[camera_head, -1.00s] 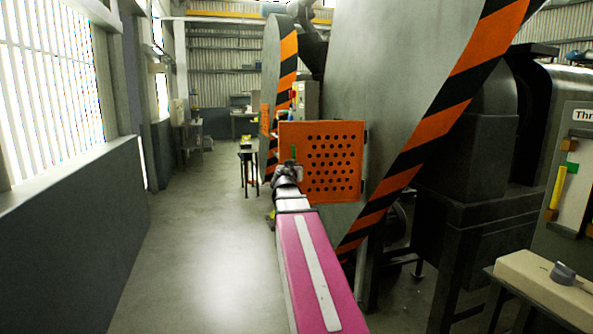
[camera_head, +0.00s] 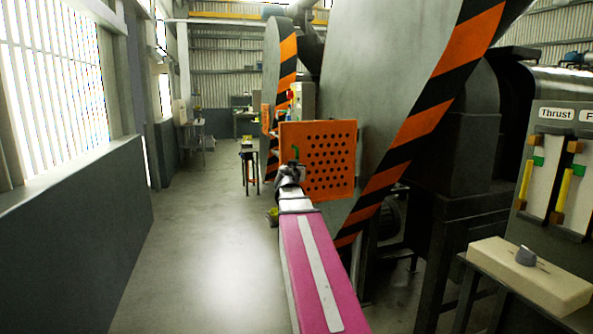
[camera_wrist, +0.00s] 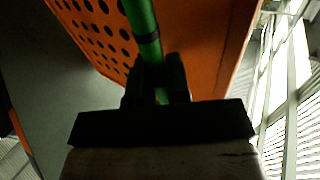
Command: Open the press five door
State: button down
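The door is an orange perforated panel (camera_head: 330,165) on the side of the big grey machine in the head view. It also fills the upper part of the wrist view (camera_wrist: 98,30). A green handle (camera_head: 296,153) stands at its left side; in the wrist view the handle (camera_wrist: 143,28) is a green bar running down between my fingers. My gripper (camera_wrist: 157,75) is closed around this bar, with a dark finger against each side. In the head view my gripper (camera_head: 291,170) is small and partly merges with the handle. No press number is readable.
A grey machine guard with orange and black stripes (camera_head: 425,120) rises right of the door. A control panel (camera_head: 560,165) with a "Thrust" label and a beige box with a knob (camera_head: 525,257) stand at right. The floor (camera_head: 205,245) is clear on the left, up to a wall.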

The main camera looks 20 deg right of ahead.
jog(key=c, duration=1.1)
grip_release()
jog(key=shift+d, duration=0.2)
jog(key=shift+a, duration=0.1)
jog(key=v, duration=1)
jog(key=shift+s+a, duration=0.25)
jog(key=shift+s, duration=0.05)
